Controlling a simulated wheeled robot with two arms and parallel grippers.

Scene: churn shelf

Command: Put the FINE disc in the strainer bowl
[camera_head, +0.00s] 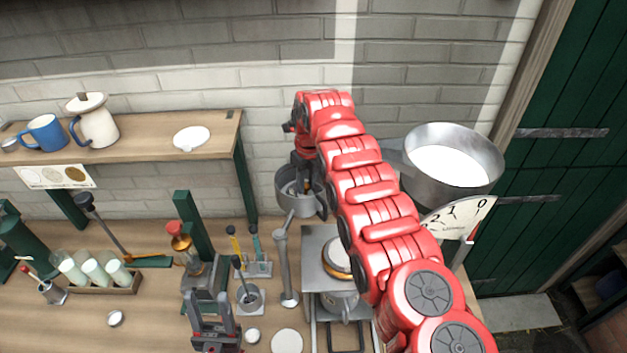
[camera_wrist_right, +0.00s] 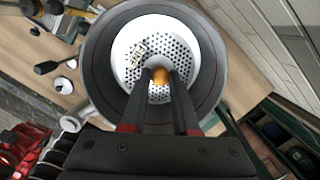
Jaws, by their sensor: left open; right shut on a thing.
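The FINE disc (camera_wrist_right: 135,66) is white with many small holes, a small dark-lettered label and an orange knob. In the right wrist view it lies within the rim of the grey strainer bowl (camera_wrist_right: 96,62); I cannot tell whether it rests on the bottom. My right gripper (camera_wrist_right: 160,80) is shut on its knob. In the head view the right gripper (camera_head: 303,172) reaches down into the strainer bowl (camera_head: 288,203) by the wall, and the disc is mostly hidden. My left gripper (camera_head: 213,318) is open and empty at the front of the bench.
My red right arm crosses above a metal stand (camera_head: 317,277). A large steel pan (camera_head: 440,182) and a dial scale (camera_head: 458,216) stand right.

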